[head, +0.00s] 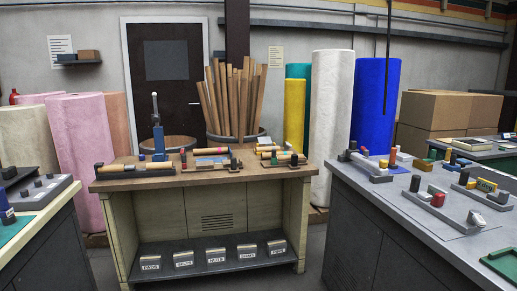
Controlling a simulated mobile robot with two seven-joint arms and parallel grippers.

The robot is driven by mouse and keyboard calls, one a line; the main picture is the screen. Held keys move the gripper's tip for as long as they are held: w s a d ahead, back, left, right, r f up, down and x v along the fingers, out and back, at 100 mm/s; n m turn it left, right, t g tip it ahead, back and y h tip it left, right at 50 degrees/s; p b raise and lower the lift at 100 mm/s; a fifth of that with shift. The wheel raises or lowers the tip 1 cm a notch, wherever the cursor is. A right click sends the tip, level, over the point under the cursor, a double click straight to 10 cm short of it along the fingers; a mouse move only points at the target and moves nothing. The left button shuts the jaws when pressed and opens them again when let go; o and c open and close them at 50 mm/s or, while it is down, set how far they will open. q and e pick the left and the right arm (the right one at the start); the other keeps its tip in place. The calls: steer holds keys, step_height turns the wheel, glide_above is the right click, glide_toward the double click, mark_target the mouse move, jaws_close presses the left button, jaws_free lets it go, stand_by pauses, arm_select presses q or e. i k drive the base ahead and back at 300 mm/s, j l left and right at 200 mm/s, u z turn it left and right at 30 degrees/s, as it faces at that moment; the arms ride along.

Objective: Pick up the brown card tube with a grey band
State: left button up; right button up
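Several small tan-brown tubes lie in dark holders on the wooden workbench in the middle. One long tube (150,170) lies at the bench's left front, with darker parts at its ends. Another tan tube (210,151) lies near the middle, and more short tubes (270,150) lie at the right. They are too small for me to tell which has a grey band. Tall brown tubes or poles (232,95) stand in a round bin behind the bench; I see no grey band on them. Neither of my grippers is in view.
A blue upright tool (158,138) stands on the workbench (200,180). A grey-topped table (420,215) with small blocks and holders is at the right; another table (40,215) is at the left. Large felt rolls (330,115) stand behind. Narrow floor gaps separate the tables.

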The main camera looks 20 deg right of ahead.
mark_target(268, 149)
steer(key=i+l+u, duration=0.25)
steer(key=i+l, duration=0.35)
steer(key=i, duration=0.25)
steer(key=i+l+u, duration=0.2)
steer(key=i+l, duration=0.6)
steer(key=i+l+u, duration=0.25)
steer(key=i+l, duration=0.5)
steer(key=l, duration=0.15)
